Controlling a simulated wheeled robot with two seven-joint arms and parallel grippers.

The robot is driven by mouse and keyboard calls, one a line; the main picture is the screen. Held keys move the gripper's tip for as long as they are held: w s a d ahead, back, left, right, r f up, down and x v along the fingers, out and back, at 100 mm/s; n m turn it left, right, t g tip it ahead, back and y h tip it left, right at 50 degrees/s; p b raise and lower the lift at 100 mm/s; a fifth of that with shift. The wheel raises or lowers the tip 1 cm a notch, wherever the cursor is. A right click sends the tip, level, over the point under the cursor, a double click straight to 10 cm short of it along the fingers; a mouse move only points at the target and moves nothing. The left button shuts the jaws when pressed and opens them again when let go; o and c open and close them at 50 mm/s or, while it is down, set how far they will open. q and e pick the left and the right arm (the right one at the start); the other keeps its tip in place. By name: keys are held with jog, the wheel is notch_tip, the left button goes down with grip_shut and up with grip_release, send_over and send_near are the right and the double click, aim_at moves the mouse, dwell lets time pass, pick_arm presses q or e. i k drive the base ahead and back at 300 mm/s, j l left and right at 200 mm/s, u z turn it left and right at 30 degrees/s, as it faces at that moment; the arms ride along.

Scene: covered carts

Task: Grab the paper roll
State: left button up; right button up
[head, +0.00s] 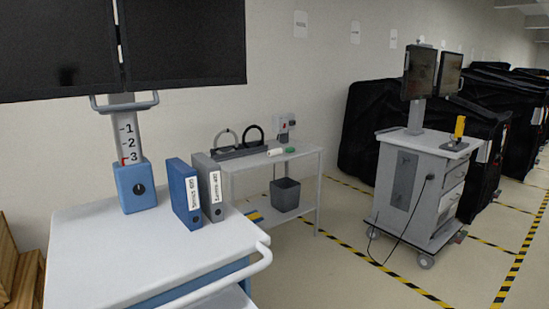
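A small white roll-shaped thing (275,152) lies on the top of a grey side table (308,154) by the wall. It looks like the paper roll, but it is too small to be sure. A small green thing (290,149) is just right of it. Neither of my grippers is in view.
A white cart (120,250) with blue (184,192) and grey (211,185) binders and two dark screens stands in front, left of the table. A dark bin (285,196) is on the table's lower shelf. A monitor cart (410,185) stands right. Striped floor lies between.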

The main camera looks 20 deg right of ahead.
aim_at(279, 150)
jog(key=i+l+z, duration=0.3)
jog(key=l+z, duration=0.2)
jog(key=i+l+z, duration=0.35)
jog(key=l+z, duration=0.15)
jog(key=i+l+z, duration=0.3)
jog(key=i+z, duration=0.2)
jog(key=i+l, duration=0.15)
jog(key=i, duration=0.3)
jog(key=i+l, duration=0.1)
jog(key=i, duration=0.4)
jog(key=l+z, duration=0.05)
